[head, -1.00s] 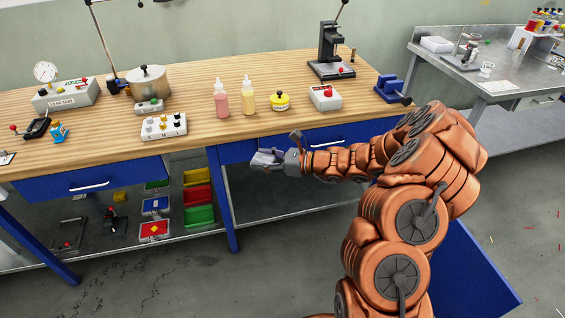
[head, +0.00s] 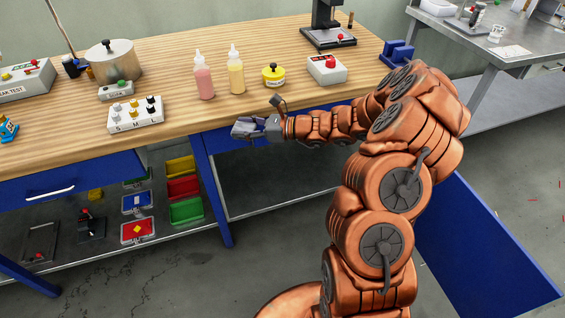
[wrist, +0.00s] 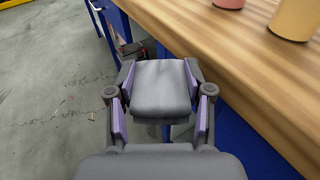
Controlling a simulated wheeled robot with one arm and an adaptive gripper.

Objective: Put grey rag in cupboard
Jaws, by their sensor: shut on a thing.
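The grey rag (wrist: 160,88) is folded between the two fingers of my gripper (wrist: 160,100) in the wrist view. In the head view my gripper (head: 258,128), shut on the rag, is held out at the bench's front edge, just in front of the blue drawer front. The rag is small and hard to tell from the fingers there. A blue panel (head: 490,240), which looks like an open cupboard door, stands low at the right, partly behind my arm. The cupboard's inside is hidden by my arm.
Coloured bins (head: 186,211) stand on the lower shelf. A blue leg (head: 212,190) stands below my gripper.

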